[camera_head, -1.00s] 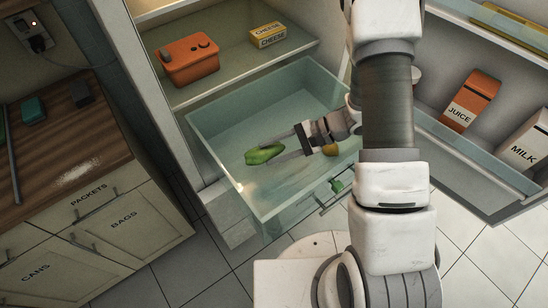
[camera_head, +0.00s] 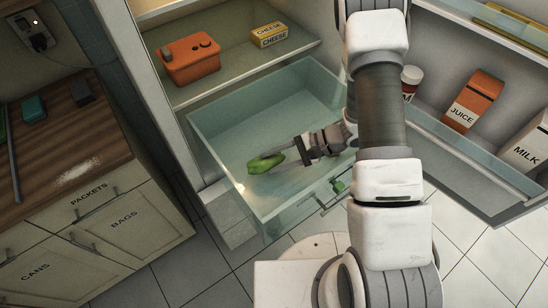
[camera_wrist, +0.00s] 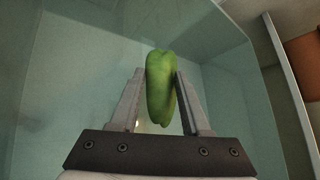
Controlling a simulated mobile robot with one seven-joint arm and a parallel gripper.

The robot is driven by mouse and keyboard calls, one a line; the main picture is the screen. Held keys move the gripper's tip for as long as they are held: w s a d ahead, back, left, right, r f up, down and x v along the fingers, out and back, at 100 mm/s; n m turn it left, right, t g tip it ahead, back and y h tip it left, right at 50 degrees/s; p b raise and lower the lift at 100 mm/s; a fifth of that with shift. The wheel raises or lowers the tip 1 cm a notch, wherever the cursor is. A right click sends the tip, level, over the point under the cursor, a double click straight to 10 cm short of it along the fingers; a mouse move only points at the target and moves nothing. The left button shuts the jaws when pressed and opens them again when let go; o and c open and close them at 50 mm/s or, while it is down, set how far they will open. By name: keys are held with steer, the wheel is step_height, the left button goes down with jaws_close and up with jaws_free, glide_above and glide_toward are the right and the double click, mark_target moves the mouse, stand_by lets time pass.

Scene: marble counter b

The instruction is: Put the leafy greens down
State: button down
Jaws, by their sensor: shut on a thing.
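The leafy greens (camera_head: 262,164) are a smooth green elongated bundle. My gripper (camera_head: 279,158) is shut on them, with the bundle reaching past the fingertips. In the wrist view the greens (camera_wrist: 160,88) sit between the two fingers of my gripper (camera_wrist: 159,76). They are inside the clear, pulled-out fridge drawer (camera_head: 210,150), toward its left front. I cannot tell whether the greens touch the drawer floor.
The drawer's front wall (camera_head: 300,205) and side walls surround my gripper. The drawer's back left is clear. An orange container (camera_head: 190,62) and cheese box (camera_head: 270,35) stand on the shelf above. The door holds juice (camera_head: 472,102) and milk (camera_head: 530,145).

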steer(key=shift+c, duration=1.8)
jaws_free()
steer(key=shift+r, duration=0.1)
steer(key=shift+r, duration=0.15)
steer(key=v, duration=0.8)
steer(key=shift+a+r+p, duration=0.2)
steer(key=shift+r+p, duration=0.05)
steer(key=shift+p, duration=0.05)
steer(key=shift+r, duration=0.1)
